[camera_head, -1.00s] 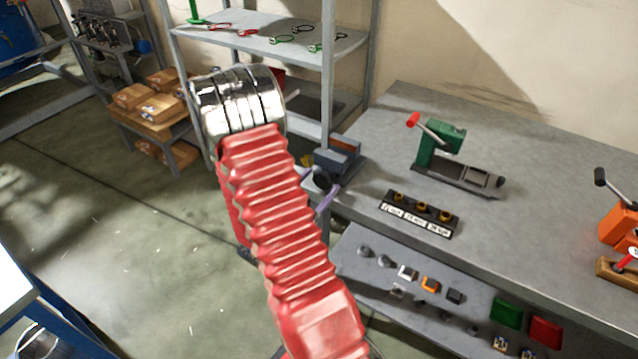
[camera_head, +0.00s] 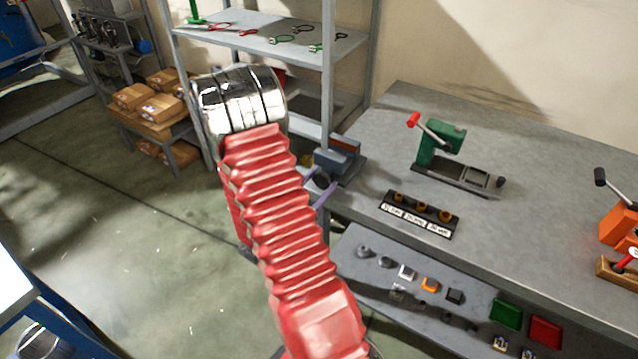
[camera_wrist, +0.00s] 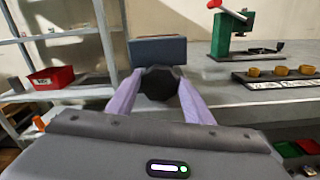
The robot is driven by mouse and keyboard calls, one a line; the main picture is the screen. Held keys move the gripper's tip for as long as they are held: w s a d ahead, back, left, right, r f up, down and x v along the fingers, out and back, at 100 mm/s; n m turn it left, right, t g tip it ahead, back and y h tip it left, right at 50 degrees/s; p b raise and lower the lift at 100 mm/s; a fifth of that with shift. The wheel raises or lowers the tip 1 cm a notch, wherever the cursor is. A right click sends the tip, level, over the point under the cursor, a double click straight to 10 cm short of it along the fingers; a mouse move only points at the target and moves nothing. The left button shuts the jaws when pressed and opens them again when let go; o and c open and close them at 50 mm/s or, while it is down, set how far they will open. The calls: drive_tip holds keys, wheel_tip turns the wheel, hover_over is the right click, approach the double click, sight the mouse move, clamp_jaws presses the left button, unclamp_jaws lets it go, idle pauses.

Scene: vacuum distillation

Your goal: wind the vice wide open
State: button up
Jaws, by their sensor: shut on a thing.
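The vice (camera_head: 338,160) is a blue-grey body with a brown-orange strip along its top, at the near left corner of the grey workbench. In the wrist view its blue-grey block (camera_wrist: 158,50) stands straight ahead. A dark, faceted round knob (camera_wrist: 160,84) is in front of the block, facing me. My gripper (camera_wrist: 160,92) has its two pale purple fingers on either side of the knob, shut on it. In the head view my gripper (camera_head: 318,186) shows partly at the vice, behind my red arm. How far apart the vice jaws are cannot be told.
A green press (camera_head: 440,145) with a red-tipped lever stands on the bench behind a labelled strip of brass pieces (camera_head: 420,213). An orange device (camera_head: 618,225) is at far right. A grey shelf rack (camera_head: 265,45) rises left of the bench. Small parts lie on a lower shelf.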

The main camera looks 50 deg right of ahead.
drive_tip(key=shift+n, duration=0.5)
